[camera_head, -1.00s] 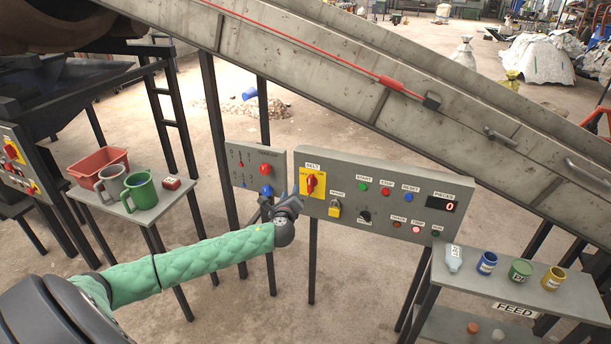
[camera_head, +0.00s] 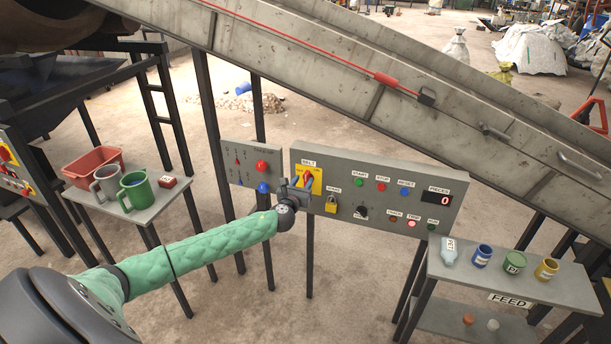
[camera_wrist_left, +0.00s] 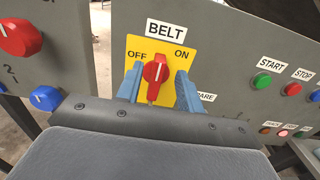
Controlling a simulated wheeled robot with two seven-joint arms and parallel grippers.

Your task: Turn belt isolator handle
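The belt isolator is a red handle (camera_wrist_left: 155,72) on a yellow plate (camera_wrist_left: 138,48) marked OFF and ON, under a BELT label. In the left wrist view the handle stands nearly upright, its white mark leaning slightly right. In the head view the yellow plate (camera_head: 317,182) is partly covered by my left gripper (camera_head: 303,183). In the left wrist view the two blue fingers of that gripper (camera_wrist_left: 158,88) are apart, one on each side of the handle, with visible gaps. Whether the tips touch the plate cannot be told. My right gripper is not in view.
A yellow padlock (camera_head: 331,203) hangs right of the isolator on the grey panel (camera_head: 400,180), among buttons and a display. A smaller panel (camera_head: 238,165) with red and blue knobs is at left. Side tables hold mugs (camera_head: 135,192) and jars (camera_head: 515,263).

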